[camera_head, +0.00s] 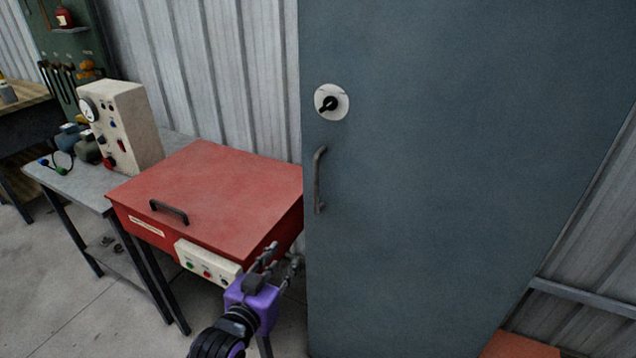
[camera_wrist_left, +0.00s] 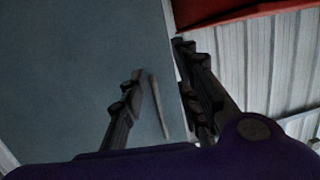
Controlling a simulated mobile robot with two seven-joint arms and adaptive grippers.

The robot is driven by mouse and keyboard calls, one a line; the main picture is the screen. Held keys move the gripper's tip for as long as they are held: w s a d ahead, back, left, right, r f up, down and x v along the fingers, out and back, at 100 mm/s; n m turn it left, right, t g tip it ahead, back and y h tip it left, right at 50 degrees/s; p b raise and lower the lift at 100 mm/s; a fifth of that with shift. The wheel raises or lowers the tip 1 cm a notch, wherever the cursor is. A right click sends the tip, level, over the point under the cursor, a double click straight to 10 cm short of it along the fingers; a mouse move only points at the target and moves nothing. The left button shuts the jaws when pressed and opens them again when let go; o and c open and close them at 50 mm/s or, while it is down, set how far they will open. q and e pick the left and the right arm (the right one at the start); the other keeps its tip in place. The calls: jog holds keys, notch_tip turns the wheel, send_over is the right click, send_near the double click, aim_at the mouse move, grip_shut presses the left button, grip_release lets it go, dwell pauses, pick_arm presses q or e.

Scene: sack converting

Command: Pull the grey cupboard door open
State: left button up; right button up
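The grey cupboard door (camera_head: 450,170) fills the middle and right of the head view and looks shut. Its dark upright bar handle (camera_head: 319,180) is near the door's left edge, below a round white plate with a black knob (camera_head: 330,102). My left gripper (camera_head: 284,254), with a purple body, is open and empty, lower left of the handle. In the left wrist view the gripper's fingers (camera_wrist_left: 162,75) are spread, and the handle (camera_wrist_left: 159,106) shows between them against the door (camera_wrist_left: 80,75). I cannot tell how far beyond the fingertips it is. My right gripper is not in view.
A red lidded box (camera_head: 215,190) with a handle and a button panel stands close left of the cupboard, behind my left gripper. A grey bench (camera_head: 85,185) carries a cream gauge unit (camera_head: 125,130). Bare floor (camera_head: 70,300) shows at lower left.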

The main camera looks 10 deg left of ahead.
pick_arm(q)
jog(key=m+t+h, duration=0.1)
jog(key=t+h, duration=0.1)
send_near(315, 182)
jog(key=w, duration=0.3)
jog(key=shift+h, duration=0.3)
jog(key=x, duration=0.7)
jog(key=shift+s+d, duration=0.15)
jog(key=shift+d, duration=0.1)
jog(key=shift+w+d, duration=0.2)
jog(key=shift+w, duration=0.25)
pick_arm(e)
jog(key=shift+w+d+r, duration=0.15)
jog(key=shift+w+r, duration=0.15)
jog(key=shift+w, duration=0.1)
pick_arm(q)
grip_shut()
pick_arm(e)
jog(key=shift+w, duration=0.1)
